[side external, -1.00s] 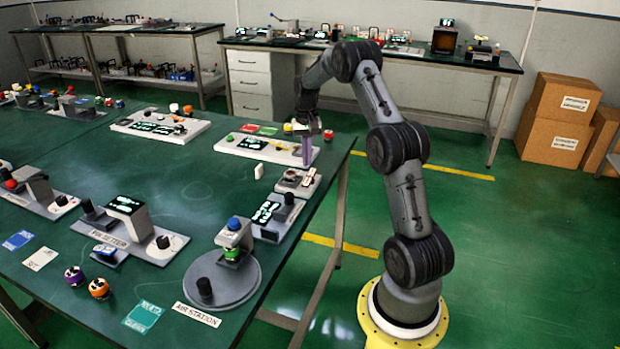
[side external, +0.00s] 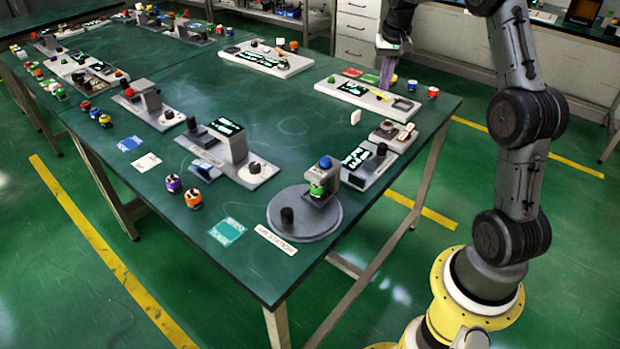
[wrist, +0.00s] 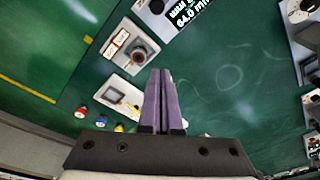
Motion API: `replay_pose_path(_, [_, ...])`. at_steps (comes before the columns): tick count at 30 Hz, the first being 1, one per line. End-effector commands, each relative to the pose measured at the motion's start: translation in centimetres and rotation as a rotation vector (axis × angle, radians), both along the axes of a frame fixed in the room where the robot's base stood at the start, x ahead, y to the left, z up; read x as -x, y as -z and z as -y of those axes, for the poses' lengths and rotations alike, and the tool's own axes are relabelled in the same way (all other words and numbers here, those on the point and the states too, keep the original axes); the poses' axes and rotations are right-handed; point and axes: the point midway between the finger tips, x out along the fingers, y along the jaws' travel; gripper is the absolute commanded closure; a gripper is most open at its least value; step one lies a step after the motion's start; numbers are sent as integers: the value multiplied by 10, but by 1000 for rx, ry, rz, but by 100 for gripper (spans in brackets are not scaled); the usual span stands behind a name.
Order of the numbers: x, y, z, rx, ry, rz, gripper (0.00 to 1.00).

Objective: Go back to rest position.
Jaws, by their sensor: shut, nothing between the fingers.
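My gripper (side external: 387,74) has two purple fingers and points down at the far right part of the green table (side external: 290,118). In the side view its fingers overlap the right part of a white panel (side external: 338,92) with a lit display; the gap to the panel cannot be told. In the wrist view the fingers (wrist: 160,75) are pressed together with nothing between them. That panel seems to lie just left of the fingers there (wrist: 118,98).
A grey station with a knob (side external: 392,133) stands near the right table edge. The round air station (side external: 300,222) is at the front corner. A small white block (side external: 355,117) stands on the table. Several coloured caps lie by the far right edge. The table's middle is mostly clear.

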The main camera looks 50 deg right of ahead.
Motion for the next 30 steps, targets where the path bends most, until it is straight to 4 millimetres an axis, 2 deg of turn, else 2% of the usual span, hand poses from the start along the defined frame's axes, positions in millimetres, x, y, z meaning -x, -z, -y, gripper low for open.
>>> replay_pose_path(1, [-5, -29, -29, 26, -53, 35, 100])
replay_pose_path(6, [7, -91, -116, 79, -210, 119, 100])
replay_pose_path(11, [43, -128, -189, 117, -359, 195, 100])
replay_pose_path(15, [88, -142, -243, 142, -490, 257, 100])
replay_pose_path(19, [137, -140, -281, 160, -610, 310, 100])
replay_pose_path(22, [175, -126, -301, 171, -700, 342, 100])
replay_pose_path(24, [200, -112, -310, 176, -754, 355, 100])
replay_pose_path(27, [225, -88, -316, 180, -807, 355, 100])
replay_pose_path(30, [238, -68, -316, 176, -827, 327, 100])
